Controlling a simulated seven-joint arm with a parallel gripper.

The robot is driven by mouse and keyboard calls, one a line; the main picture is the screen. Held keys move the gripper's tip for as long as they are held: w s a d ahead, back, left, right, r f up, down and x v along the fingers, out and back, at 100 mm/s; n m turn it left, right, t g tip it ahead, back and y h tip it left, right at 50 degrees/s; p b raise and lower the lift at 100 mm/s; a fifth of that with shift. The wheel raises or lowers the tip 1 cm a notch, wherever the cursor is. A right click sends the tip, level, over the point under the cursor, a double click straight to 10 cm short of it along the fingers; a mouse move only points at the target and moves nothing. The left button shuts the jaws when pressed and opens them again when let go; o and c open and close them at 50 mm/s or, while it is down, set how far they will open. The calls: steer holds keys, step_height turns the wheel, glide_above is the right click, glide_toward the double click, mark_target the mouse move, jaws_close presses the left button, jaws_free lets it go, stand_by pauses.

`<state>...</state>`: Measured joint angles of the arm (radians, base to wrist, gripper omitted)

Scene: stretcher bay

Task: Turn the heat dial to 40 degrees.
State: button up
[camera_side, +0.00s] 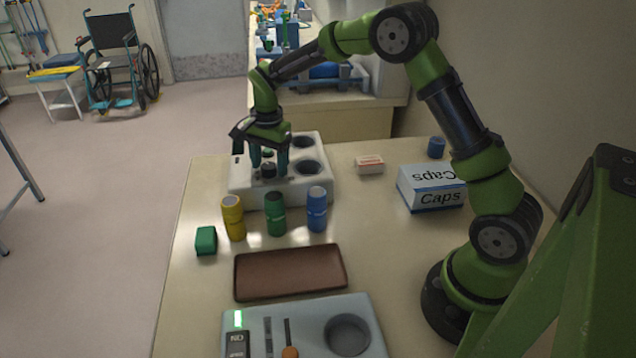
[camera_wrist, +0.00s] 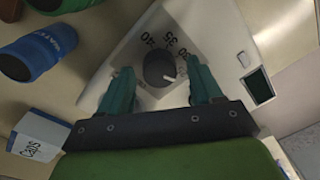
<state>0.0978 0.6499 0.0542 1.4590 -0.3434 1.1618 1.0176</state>
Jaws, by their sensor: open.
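The heat dial (camera_wrist: 157,66) is a dark round knob on the pale warmer unit (camera_wrist: 205,28). The figures 40 and 35 are readable by its rim, with another, partly hidden, figure beyond. Its white pointer mark points right and slightly down in the wrist view, away from the 40. In the side view, the dial (camera_side: 268,170) is on the left part of the warmer. My gripper (camera_side: 269,164) points down over it. In the wrist view, my gripper (camera_wrist: 161,88) is open, one teal finger each side of the dial. Gaps show; contact cannot be told.
Yellow (camera_side: 233,218), green (camera_side: 275,214) and blue (camera_side: 317,209) cylinders stand close in front of the warmer. The warmer has two round wells on its right. A Caps box (camera_side: 432,197) and a small white box (camera_side: 370,165) are to the right. A brown tray (camera_side: 290,273) lies nearer.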

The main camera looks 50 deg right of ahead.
steer(key=c, duration=1.1)
steer(key=shift+o, duration=0.2)
